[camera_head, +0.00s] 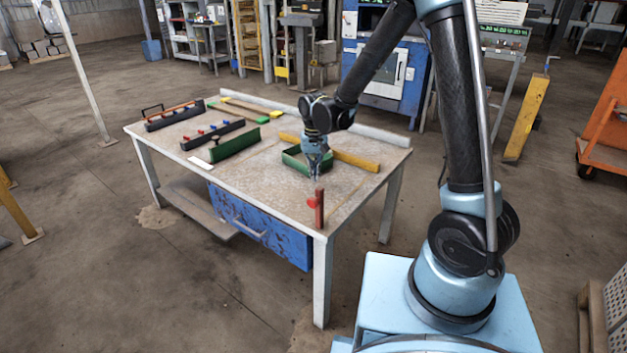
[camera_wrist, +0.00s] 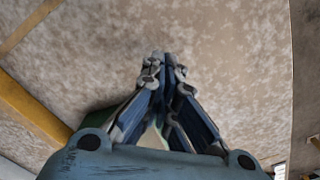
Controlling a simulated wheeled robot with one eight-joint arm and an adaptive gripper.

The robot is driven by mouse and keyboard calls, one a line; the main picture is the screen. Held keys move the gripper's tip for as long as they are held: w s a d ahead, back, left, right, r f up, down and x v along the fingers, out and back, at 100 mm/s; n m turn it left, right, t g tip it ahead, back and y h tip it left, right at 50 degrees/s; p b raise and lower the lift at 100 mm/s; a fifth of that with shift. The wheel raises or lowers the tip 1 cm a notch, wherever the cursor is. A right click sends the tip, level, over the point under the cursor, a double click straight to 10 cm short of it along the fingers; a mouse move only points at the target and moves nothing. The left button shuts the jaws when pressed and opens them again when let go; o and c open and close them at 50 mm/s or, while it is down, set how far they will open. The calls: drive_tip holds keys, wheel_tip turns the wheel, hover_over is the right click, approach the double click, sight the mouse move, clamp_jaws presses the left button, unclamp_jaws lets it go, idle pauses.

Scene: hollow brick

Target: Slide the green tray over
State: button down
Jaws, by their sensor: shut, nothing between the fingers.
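The green tray (camera_head: 292,163), a low-walled frame, sits on the worktable's right half. Its far right part is hidden behind my gripper. My gripper (camera_head: 315,178) is shut and empty, pointing down at the tray's right side. I cannot tell whether the fingers touch the tray. In the wrist view my shut gripper (camera_wrist: 161,62) points over bare tabletop, and a dark green piece of the tray (camera_wrist: 98,119) shows at left behind the fingers.
A yellow bar (camera_head: 356,160) lies just behind the tray. A red upright post (camera_head: 319,208) stands at the table's front corner. A green block (camera_head: 236,144) and dark racks with red and blue pieces (camera_head: 212,135) stand at left.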

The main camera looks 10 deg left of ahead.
wheel_tip(320, 180, up, 6)
drive_tip(key=shift+r, duration=0.25)
drive_tip(key=c, duration=2.1)
unclamp_jaws()
drive_tip(key=o, duration=0.3)
drive_tip(key=shift+w+d+r, duration=0.1)
drive_tip(key=shift+d, duration=0.2)
drive_tip(key=s+d+r+m, duration=0.15)
drive_tip(key=d+r, duration=0.25)
drive_tip(key=d, duration=0.8)
drive_tip(key=s+d+r+m, duration=0.15)
drive_tip(key=d+r, duration=0.25)
drive_tip(key=d, duration=0.8)
drive_tip(key=shift+s+d+f+m+t, duration=0.35)
drive_tip(key=shift+s+d+f, duration=0.55)
drive_tip(key=shift+s+d, duration=1.9)
drive_tip(key=shift+s+d+f+m+t, duration=0.35)
drive_tip(key=shift+s+d+f, duration=0.55)
drive_tip(key=shift+s+d, duration=1.85)
drive_tip(key=shift+s+d+f+m+t, duration=0.3)
drive_tip(key=shift+s+d+f, duration=0.6)
drive_tip(key=shift+s+d, duration=1.85)
